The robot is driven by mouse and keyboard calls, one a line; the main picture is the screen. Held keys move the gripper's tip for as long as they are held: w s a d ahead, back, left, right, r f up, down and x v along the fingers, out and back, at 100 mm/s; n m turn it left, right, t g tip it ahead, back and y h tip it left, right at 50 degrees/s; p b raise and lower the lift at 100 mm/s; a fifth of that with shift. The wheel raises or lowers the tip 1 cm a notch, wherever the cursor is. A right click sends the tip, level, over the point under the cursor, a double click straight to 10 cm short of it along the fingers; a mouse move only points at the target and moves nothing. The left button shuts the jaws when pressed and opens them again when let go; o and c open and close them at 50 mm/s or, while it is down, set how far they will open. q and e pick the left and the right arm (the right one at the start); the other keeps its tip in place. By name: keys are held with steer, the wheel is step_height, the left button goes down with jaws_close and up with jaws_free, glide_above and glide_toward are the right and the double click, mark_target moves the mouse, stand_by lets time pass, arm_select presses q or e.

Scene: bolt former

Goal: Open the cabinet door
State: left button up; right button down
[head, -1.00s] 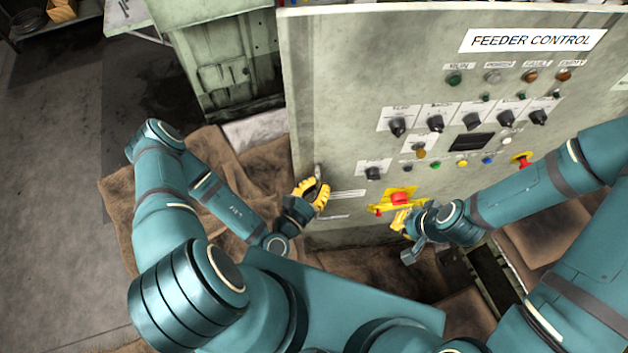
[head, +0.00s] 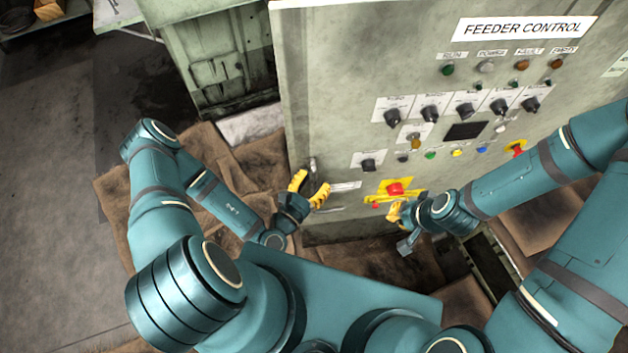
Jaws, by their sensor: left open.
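The cabinet (head: 335,95) is a worn grey-green box labelled "FEEDER CONTROL", and its door front looks shut. A small metal handle (head: 312,165) sits low near the door's left edge. My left gripper (head: 310,184) has yellow fingers, is open, and is just below the handle. The handle stands near the gap between the fingertips; I cannot tell whether they touch it. My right gripper (head: 394,212) is at the lower front of the cabinet, below the red button on its yellow plate. Its fingers are small and partly hidden, so their opening is unclear.
The door carries several black knobs (head: 431,114), lamps and a red emergency button (head: 395,188). A green machine cabinet (head: 213,60) stands to the left behind. Brown cardboard (head: 120,205) covers the floor around my arms. Open grey floor (head: 50,200) lies at the far left.

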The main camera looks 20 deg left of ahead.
arm_select(q)
steer(key=v, duration=0.7)
steer(key=shift+s, duration=0.3)
steer(key=shift+a, duration=0.15)
